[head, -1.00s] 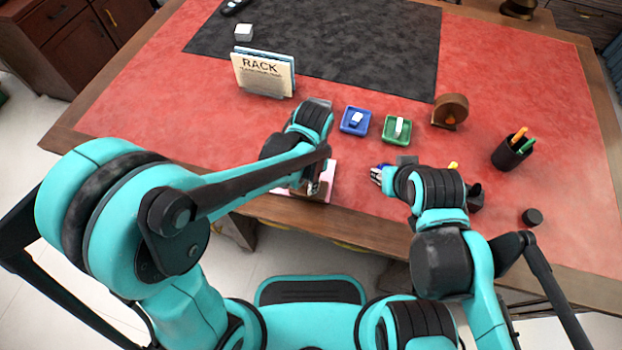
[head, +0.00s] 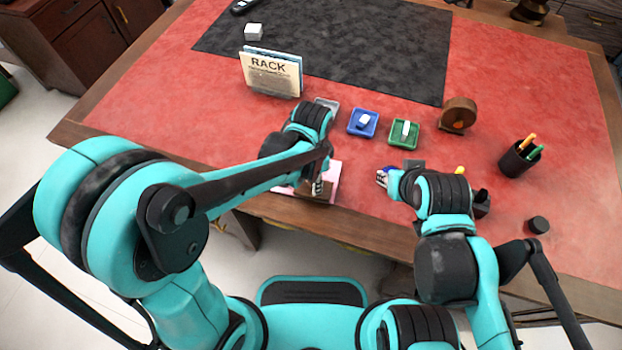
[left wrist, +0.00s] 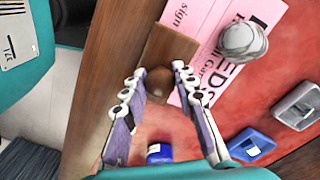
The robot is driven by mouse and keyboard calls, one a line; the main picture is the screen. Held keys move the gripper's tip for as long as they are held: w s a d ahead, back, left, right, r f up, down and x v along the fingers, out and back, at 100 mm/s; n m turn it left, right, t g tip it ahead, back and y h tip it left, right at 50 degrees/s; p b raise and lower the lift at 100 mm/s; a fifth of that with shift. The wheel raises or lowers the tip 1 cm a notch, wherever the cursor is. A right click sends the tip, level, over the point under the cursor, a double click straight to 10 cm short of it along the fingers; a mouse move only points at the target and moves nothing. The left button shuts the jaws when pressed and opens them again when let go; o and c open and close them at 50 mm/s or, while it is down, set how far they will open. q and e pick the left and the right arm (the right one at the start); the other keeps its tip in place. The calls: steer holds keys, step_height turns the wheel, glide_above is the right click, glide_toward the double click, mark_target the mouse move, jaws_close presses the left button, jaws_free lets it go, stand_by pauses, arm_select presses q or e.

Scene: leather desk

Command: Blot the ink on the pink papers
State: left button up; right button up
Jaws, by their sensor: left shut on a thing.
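Pink papers (left wrist: 213,28) with black print lie at the desk's front edge. They also show in the head view (head: 335,169), partly hidden by my left arm. A brown wooden blotter (left wrist: 172,45) with a round knob rests over the pink papers, or just above them; I cannot tell which. My left gripper (left wrist: 158,80) is shut on the blotter's knob, one finger on each side. My right gripper (head: 382,179) is low over the desk right of the papers; its fingers are too small to judge.
A silvery round object (left wrist: 243,42) sits on the papers. Beyond are a grey tray (left wrist: 298,103), a blue tray (head: 362,123) and a green tray (head: 404,133). A rack (head: 270,72), a round wooden item (head: 458,115), a pen cup (head: 518,160) and a black cylinder (head: 538,225) stand around.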

arm_select(q)
steer(key=shift+r+p, duration=3.25)
steer(key=shift+r, duration=0.8)
steer(key=shift+f, duration=0.15)
step_height(320, 180, down, 7)
steer(key=b, duration=0.6)
steer(key=shift+f+b, duration=0.45)
steer(key=shift+f, duration=0.05)
